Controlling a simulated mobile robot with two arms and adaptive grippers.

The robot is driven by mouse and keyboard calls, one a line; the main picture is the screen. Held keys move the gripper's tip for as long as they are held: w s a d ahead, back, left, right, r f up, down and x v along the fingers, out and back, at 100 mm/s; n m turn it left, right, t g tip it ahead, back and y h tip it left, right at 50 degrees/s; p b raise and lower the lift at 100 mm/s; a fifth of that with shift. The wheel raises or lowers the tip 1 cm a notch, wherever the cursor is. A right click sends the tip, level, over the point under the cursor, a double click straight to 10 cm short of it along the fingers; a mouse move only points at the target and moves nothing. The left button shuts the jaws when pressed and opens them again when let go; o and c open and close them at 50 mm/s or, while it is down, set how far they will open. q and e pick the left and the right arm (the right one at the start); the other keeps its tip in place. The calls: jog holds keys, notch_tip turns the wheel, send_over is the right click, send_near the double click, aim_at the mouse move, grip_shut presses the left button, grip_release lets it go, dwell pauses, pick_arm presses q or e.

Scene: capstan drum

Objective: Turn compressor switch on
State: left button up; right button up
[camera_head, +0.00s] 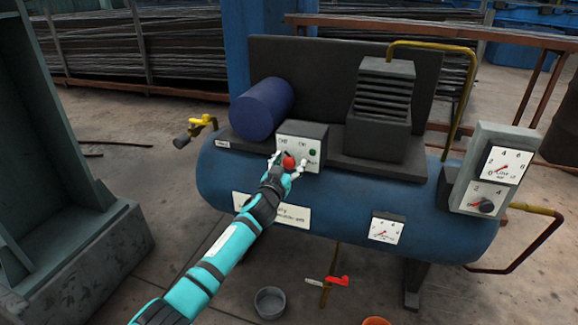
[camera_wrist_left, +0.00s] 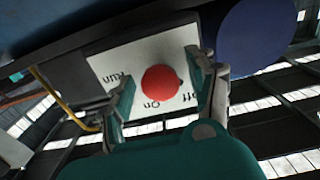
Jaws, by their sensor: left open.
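The compressor switch box (camera_head: 303,134) is a small grey box with a pale front panel on the blue tank. The panel carries "Off" and "On" labels and a green lamp (camera_head: 312,153). A red round switch knob (camera_head: 289,162) stands out from the panel. It also shows in the left wrist view (camera_wrist_left: 160,82), in front of the panel (camera_wrist_left: 146,50). My left gripper (camera_head: 287,164) is open, with one finger on each side of the knob. I cannot tell whether the fingers touch it. My right gripper is not in view.
The blue compressor tank (camera_head: 345,190) carries a dark blue motor (camera_head: 262,108) and a black finned block (camera_head: 383,92). A gauge box (camera_head: 488,165) is at the right. A yellow-handled valve (camera_head: 200,122) sticks out at the left. A grey bowl (camera_head: 270,302) stands on the floor.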

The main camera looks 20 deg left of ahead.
pick_arm(q)
grip_shut()
dwell(0.4)
